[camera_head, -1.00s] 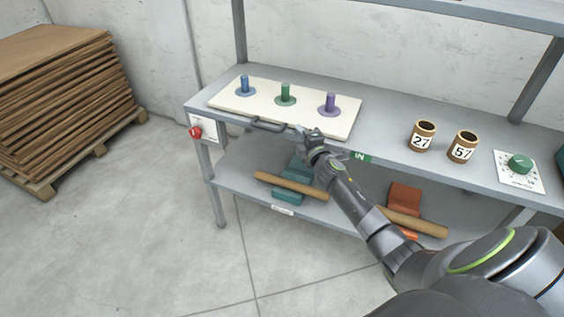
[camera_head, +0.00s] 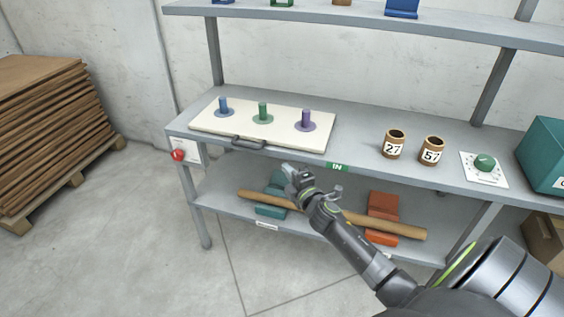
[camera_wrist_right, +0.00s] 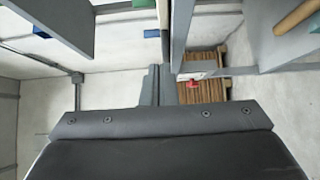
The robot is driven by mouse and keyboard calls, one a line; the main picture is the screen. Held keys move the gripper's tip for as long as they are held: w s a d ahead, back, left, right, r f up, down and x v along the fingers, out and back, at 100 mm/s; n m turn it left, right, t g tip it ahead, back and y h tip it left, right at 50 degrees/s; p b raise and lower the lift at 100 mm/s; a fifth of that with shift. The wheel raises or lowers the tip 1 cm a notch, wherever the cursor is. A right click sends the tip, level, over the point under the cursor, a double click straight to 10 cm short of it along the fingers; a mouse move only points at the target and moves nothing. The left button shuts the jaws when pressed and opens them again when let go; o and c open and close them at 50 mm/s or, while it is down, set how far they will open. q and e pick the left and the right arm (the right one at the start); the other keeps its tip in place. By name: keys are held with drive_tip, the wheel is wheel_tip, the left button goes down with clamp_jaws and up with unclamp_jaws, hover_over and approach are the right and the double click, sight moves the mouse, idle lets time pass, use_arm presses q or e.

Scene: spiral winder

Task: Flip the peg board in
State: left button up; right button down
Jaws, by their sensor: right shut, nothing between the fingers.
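The peg board (camera_head: 200,122) is a cream panel lying flat on the grey bench top in the head view. Blue (camera_head: 223,105), green (camera_head: 263,112) and purple (camera_head: 306,120) pegs stand upright on its top face. A dark handle (camera_head: 250,143) is on its front edge, and a green "IN" label (camera_head: 337,167) is on the bench edge to the right. My right gripper (camera_head: 288,172) is in front of and below the bench edge, to the right of the handle and apart from it. It is shut and empty; its fingers (camera_wrist_right: 162,85) also show in the wrist view. My left gripper is not in view.
On the bench right of the board stand two brown cups, "27" (camera_head: 394,146) and "57" (camera_head: 432,152), and a green dial (camera_head: 485,162). A red button (camera_head: 178,155) is at the bench's left end.

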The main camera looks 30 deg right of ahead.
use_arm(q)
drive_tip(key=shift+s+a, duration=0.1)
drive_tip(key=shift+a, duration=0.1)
use_arm(e)
drive_tip(key=shift+s+f, duration=0.1)
drive_tip(key=shift+s, duration=0.8)
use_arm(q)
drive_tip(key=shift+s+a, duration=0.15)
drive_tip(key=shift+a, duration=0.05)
use_arm(e)
drive_tip(key=shift+f, duration=0.1)
